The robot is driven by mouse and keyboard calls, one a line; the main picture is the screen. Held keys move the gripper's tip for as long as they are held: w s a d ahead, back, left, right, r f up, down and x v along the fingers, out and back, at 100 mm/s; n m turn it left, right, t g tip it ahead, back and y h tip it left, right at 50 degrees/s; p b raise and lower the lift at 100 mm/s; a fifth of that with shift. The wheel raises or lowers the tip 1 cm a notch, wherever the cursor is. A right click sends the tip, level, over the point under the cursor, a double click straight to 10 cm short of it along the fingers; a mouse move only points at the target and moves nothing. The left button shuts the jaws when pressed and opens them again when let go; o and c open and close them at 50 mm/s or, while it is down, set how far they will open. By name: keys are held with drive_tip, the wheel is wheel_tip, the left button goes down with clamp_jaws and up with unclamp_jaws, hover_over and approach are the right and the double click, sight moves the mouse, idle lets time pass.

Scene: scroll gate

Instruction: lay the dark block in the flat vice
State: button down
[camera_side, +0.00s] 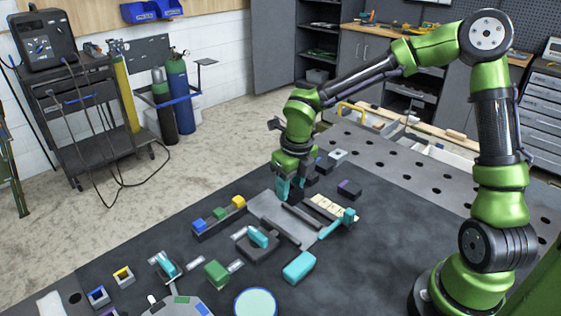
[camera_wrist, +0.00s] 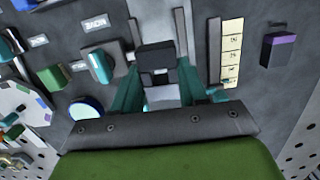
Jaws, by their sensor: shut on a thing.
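My gripper (camera_side: 284,190) has teal fingers pointing down at the far end of the flat vice in the side view. In the wrist view my gripper (camera_wrist: 157,82) is shut on the dark block (camera_wrist: 155,56), which sits between the two fingers. The block is mostly hidden by the gripper in the side view. I cannot tell whether the block touches the plate.
A pale marked scale strip (camera_side: 326,207) lies along the vice. A dark block with a purple top (camera_side: 349,189) stands to the right.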

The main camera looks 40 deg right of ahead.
drive_tip(key=shift+f, duration=3.95)
drive_tip(key=shift+f, duration=0.35)
